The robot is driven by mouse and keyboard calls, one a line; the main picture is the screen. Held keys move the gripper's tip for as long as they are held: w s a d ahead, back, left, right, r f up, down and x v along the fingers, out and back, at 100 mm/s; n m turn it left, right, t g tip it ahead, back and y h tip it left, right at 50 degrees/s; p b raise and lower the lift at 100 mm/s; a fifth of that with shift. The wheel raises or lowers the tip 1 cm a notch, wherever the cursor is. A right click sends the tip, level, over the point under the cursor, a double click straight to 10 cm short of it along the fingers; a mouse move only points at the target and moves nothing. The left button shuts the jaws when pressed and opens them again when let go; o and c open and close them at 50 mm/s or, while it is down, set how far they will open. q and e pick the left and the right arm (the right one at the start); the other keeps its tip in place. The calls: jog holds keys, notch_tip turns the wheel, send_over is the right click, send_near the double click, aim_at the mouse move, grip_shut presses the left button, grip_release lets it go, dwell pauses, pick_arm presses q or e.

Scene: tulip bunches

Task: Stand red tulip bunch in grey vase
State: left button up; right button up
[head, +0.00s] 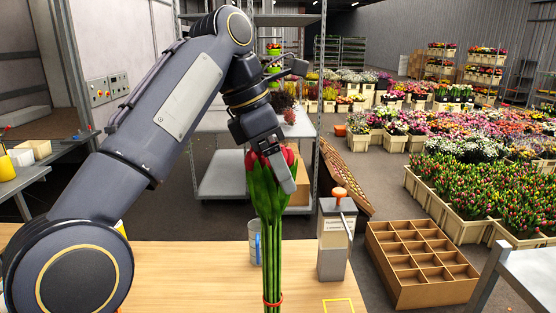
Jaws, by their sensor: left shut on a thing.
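The red tulip bunch (267,205) hangs upright in front of me, red heads up and green stems down. An orange-red band circles the stems low down, and their lower ends are cut off by the frame. My left gripper (280,172) is shut on the bunch just under the heads; only part of its fingers shows. A grey-blue cylinder (254,246) stands on the table behind the stems, partly hidden by them; I cannot tell for sure whether it is the grey vase. My right gripper is not in view.
The wooden table (190,275) has a yellow outlined square (338,306) at its front right. A grey box with an orange knob (334,245) stands on its right. A divided cardboard box (420,265) is beyond the table. A metal shelf rack (225,175) stands behind.

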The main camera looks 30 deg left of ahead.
aim_at(266, 242)
pick_arm(q)
jog(key=f+b, duration=0.4)
jog(key=f, duration=0.1)
jog(key=f+b, duration=0.4)
jog(key=f, duration=0.1)
jog(key=f+b, duration=0.4)
jog(key=f, duration=0.2)
jog(key=shift+w+d+f, duration=0.1)
jog(key=shift+w+d, duration=0.15)
jog(key=shift+w, duration=0.05)
jog(key=shift+f+b, duration=2.05)
jog(key=shift+f, duration=0.95)
jog(key=shift+f+b, duration=0.3)
jog(key=shift+f, duration=0.2)
jog(key=o, duration=1.1)
jog(key=p+v, duration=0.2)
jog(key=v, duration=0.5)
jog(key=shift+a+r, duration=0.15)
jog(key=shift+r, duration=0.2)
jog(key=shift+s, duration=0.1)
